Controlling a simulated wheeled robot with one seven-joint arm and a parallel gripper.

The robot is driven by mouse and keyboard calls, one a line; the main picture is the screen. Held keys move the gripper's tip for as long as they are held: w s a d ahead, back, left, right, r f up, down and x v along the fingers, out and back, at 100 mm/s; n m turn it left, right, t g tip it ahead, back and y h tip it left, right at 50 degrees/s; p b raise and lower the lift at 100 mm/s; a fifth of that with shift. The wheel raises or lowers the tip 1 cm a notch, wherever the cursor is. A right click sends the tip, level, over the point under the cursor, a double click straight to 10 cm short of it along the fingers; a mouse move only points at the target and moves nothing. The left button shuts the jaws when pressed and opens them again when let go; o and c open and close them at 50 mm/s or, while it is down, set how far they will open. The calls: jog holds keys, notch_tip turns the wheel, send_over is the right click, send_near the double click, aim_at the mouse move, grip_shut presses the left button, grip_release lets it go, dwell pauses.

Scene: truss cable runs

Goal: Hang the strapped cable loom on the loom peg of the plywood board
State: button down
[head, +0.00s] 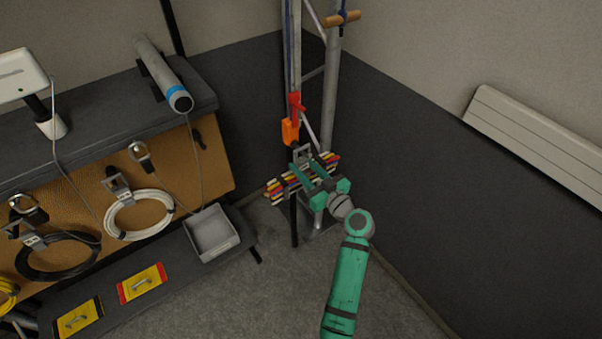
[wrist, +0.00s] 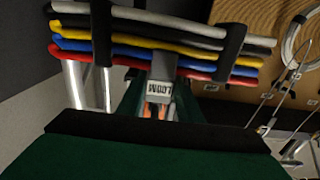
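The strapped cable loom (head: 274,190) is a flat bundle of white, black, yellow, blue and red cables beside the truss upright. The wrist view shows the loom (wrist: 140,40) with two black straps and a grey tag (wrist: 161,66) marked LOOM between them. My gripper (head: 308,172) is at the loom, its teal fingers apart. In the wrist view the fingers stand either side of the tag, seemingly with gaps. Finger contact is partly hidden. The plywood board (head: 185,170) is at left, with a dark peg (head: 198,139) near its right end; I cannot read its label.
White (head: 138,212) and black (head: 57,257) cable coils hang on the board. A grey tray (head: 212,235) sits on the low shelf below. The metal truss (head: 331,90) and an orange clip (head: 290,131) are close to the loom. The floor in front is clear.

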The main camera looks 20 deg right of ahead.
aim_at(304, 161)
jog(key=shift+s+d+r, duration=0.1)
jog(key=shift+d+r, duration=0.05)
jog(key=shift+r, duration=1.35)
jog(key=shift+f, duration=0.1)
jog(key=shift+a+f, duration=0.1)
jog(key=shift+a, duration=0.15)
jog(key=shift+s+d, duration=0.4)
jog(key=shift+s, duration=0.1)
jog(key=shift+s+r, duration=0.2)
jog(key=shift+s, duration=0.15)
jog(key=shift+s+d, duration=0.1)
jog(key=shift+s, duration=0.05)
